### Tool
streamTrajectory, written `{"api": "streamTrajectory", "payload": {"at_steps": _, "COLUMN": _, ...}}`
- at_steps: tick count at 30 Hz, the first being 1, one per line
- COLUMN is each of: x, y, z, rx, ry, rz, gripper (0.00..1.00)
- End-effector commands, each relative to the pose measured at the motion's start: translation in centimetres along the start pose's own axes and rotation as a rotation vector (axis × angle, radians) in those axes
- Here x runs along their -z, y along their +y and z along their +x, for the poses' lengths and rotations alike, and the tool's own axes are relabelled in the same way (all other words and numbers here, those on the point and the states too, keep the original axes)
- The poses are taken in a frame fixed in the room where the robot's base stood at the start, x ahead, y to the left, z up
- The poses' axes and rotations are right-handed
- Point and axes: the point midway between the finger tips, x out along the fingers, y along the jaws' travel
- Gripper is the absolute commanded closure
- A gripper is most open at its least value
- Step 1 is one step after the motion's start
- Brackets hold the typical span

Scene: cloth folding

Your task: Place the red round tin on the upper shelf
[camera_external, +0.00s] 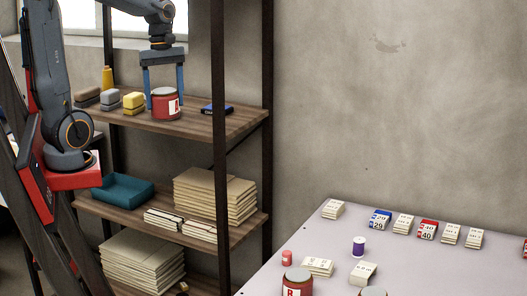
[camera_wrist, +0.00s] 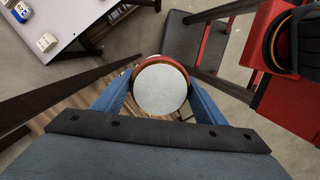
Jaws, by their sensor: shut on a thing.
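The red round tin (camera_external: 166,106) has a pale label and sits at the upper shelf (camera_external: 215,124) in the external view. My gripper (camera_external: 164,92) points down over it, with its blue fingers on either side, shut on the tin. In the wrist view the tin's pale round lid (camera_wrist: 160,89) shows between the fingers of my gripper (camera_wrist: 160,95). The tin looks upright. Its base appears at the level of the shelf boards; I cannot tell whether it touches them.
On the upper shelf, yellow (camera_external: 133,101) and grey blocks (camera_external: 108,100) and an orange bottle (camera_external: 107,79) stand left of the tin; a dark blue box (camera_external: 216,109) lies right. A dark post (camera_external: 218,160) rises in front. The lower shelf holds a teal tray (camera_external: 122,190) and paper stacks (camera_external: 215,194).

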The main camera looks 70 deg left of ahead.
Motion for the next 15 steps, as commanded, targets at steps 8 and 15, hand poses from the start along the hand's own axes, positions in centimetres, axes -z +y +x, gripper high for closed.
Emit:
{"api": "streamTrajectory", "payload": {"at_steps": 8, "x": 8.3, "y": 4.7, "z": 1.7, "rx": -0.044, "ry": -0.002, "rz": -0.309, "gripper": 0.75}}
{"api": "streamTrajectory", "payload": {"at_steps": 15, "x": 17.2, "y": 8.4, "z": 2.6, "rx": -0.092, "ry": -0.001, "rz": -0.618, "gripper": 0.75}}
